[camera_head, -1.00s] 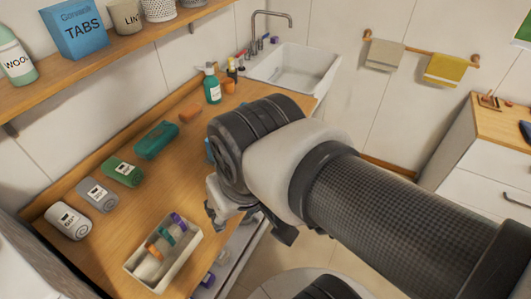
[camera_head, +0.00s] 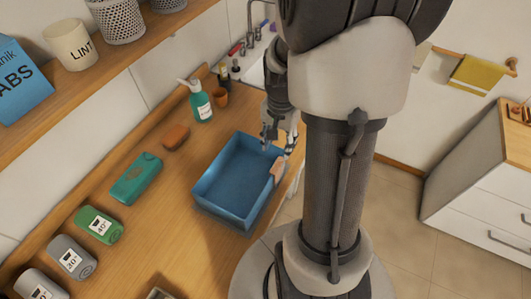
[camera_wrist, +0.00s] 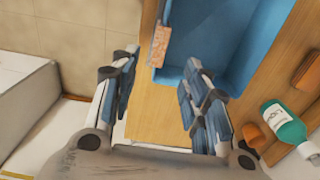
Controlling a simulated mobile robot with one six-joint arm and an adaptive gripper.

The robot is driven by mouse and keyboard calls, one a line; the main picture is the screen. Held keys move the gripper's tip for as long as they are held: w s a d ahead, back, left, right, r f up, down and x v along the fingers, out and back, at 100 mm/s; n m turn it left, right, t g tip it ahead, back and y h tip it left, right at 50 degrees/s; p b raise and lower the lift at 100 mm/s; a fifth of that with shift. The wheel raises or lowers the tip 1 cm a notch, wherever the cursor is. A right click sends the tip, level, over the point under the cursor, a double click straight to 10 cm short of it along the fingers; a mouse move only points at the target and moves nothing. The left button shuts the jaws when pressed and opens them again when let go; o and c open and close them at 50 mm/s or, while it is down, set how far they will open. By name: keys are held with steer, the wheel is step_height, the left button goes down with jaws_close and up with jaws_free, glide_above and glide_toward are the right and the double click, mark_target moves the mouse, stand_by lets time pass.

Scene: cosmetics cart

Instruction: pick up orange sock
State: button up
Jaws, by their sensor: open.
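A pale orange, textured cloth piece, seemingly the orange sock (camera_head: 278,168), hangs over the right rim of a blue basin (camera_head: 207,210) on the wooden counter. It also shows in the wrist view (camera_wrist: 160,46) at the basin's edge, just beyond my fingertips. My gripper (camera_head: 280,137) is at the basin's far right corner, near the cloth. In the wrist view my gripper (camera_wrist: 158,80) is open and empty, its fingers apart over bare counter near the basin. Part of the cloth may be hidden by the basin wall.
A soap bottle (camera_head: 200,102) and an orange-brown cup (camera_head: 220,96) stand beyond the basin. An orange-brown block (camera_head: 176,137), a teal case (camera_head: 136,178) and rolled labelled items (camera_head: 98,224) line the counter's left side. A shelf (camera_head: 100,85) overhangs at upper left.

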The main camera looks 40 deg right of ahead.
mark_target(277, 172)
step_height(277, 172, down, 16)
steer(key=b, duration=0.4)
steer(key=shift+r, duration=0.1)
steer(key=shift+c, duration=0.4)
jaws_close()
